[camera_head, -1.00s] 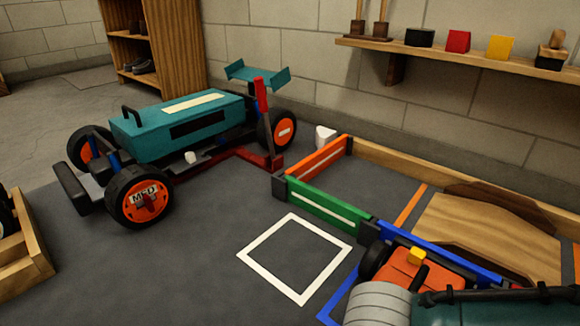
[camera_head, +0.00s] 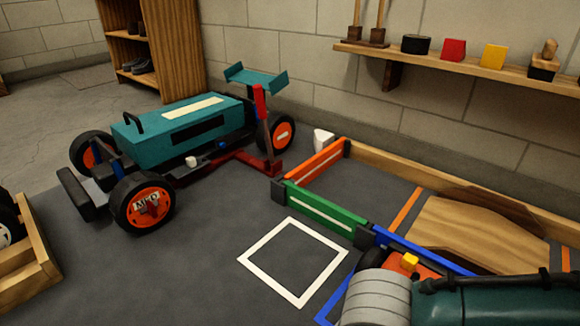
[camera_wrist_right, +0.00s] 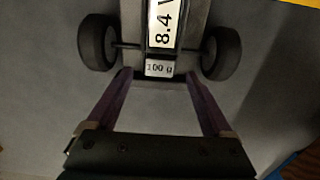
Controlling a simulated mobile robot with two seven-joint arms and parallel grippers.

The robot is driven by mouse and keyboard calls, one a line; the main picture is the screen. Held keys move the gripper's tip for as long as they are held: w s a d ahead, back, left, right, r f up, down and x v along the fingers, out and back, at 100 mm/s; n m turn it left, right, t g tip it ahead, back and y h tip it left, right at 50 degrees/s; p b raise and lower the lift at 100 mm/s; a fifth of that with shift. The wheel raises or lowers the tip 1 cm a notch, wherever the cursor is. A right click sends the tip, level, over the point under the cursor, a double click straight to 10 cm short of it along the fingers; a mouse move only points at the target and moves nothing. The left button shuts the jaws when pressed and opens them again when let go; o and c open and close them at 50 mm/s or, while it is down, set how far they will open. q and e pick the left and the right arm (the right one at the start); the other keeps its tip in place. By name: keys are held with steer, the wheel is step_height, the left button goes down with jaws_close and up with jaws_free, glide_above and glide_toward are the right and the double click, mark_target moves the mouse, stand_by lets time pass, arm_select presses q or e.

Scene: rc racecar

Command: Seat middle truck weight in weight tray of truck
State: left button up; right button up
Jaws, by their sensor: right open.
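An orange vehicle with a yellow block on top (camera_head: 410,262) sits at the lower right in the head view, mostly hidden behind my right arm. In the right wrist view a vehicle with dark wheels (camera_wrist_right: 221,53) carries a label reading 8.4 V (camera_wrist_right: 163,24). A small block marked 100 g (camera_wrist_right: 159,68) sits at its near end. My right gripper (camera_wrist_right: 160,77) is open, its fingers either side of this end. I cannot tell whether they touch anything. The fingers are hidden in the head view. My left gripper is not in view. I cannot make out the weight tray.
A large teal car (camera_head: 180,128) stands at the left, beside a wooden crate (camera_head: 28,262). A white square outline (camera_head: 297,262) marks bare floor. Green (camera_head: 320,208) and orange (camera_head: 318,160) barriers and a wooden ramp (camera_head: 480,235) lie near the wall shelf (camera_head: 460,65).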

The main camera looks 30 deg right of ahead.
steer(key=s+a+r+m+t+y+p, duration=0.1)
steer(key=a+r+m+p, duration=0.1)
steer(key=a+r+m, duration=0.45)
steer(key=s+a+r+m+t+y+p, duration=0.1)
steer(key=r+m+y+p, duration=0.15)
steer(key=r, duration=0.75)
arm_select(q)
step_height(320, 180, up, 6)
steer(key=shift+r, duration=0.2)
arm_select(e)
steer(key=s+d+r+m+t+h, duration=0.1)
steer(key=s+d+r+m+h, duration=0.2)
steer(key=d+r+m, duration=0.4)
steer(key=d+m, duration=0.3)
steer(key=m, duration=0.1)
steer(key=shift+d+t, duration=0.2)
steer(key=shift+t, duration=0.1)
steer(key=shift+s, duration=0.1)
